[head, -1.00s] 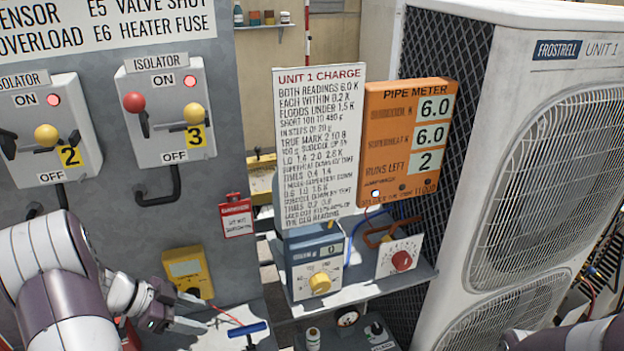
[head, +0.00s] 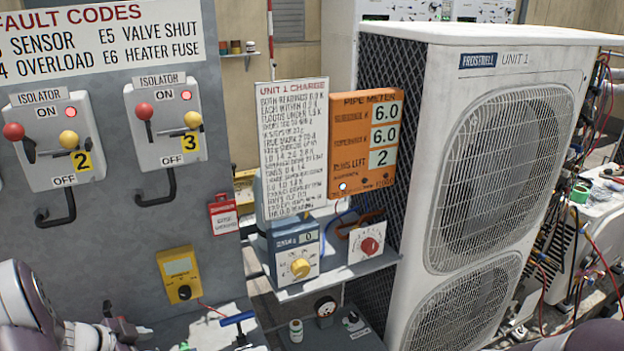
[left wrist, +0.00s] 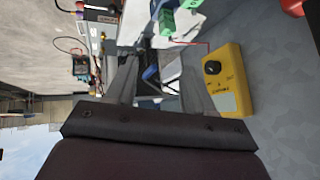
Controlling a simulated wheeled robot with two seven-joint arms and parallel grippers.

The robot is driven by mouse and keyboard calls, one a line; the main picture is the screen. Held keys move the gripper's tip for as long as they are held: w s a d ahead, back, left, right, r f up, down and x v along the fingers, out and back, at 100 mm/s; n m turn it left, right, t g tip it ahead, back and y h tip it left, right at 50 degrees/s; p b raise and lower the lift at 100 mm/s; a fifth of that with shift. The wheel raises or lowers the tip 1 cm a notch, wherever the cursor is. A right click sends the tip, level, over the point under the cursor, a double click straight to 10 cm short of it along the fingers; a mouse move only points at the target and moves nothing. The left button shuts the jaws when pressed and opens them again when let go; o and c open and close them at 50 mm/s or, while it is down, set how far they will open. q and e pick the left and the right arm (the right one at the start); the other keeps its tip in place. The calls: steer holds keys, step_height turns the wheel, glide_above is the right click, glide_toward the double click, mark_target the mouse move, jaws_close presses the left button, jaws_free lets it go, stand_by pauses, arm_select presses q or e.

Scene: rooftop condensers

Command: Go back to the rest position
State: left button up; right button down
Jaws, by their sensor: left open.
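My left gripper (head: 132,331) is low at the bottom left edge of the head view, with most of its arm cut off. In the left wrist view its two fingers (left wrist: 160,88) are spread apart with nothing held between them. A yellow meter (left wrist: 226,80) lies beyond and beside the fingers there, apart from them; the same yellow meter (head: 180,275) hangs on the grey panel in the head view. Part of my right arm shows at the bottom right of the head view; its gripper is out of sight.
The large condenser (head: 500,160) stands right. A blue-handled tool (head: 238,319) lies low, near my left gripper.

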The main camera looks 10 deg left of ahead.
arm_select(q)
steer(key=s+d+r+n+g+y, duration=0.2)
steer(key=s+d, duration=0.4)
steer(key=d, duration=0.5)
steer(key=s+d+r+n+g+y, duration=0.1)
steer(key=s+d+n+g, duration=0.3)
steer(key=d, duration=0.7)
steer(key=s+n+y, duration=0.1)
steer(key=s+n, duration=0.1)
steer(key=n, duration=0.1)
steer(key=shift+r, duration=0.4)
steer(key=shift+s+d, duration=0.1)
steer(key=shift+s, duration=0.05)
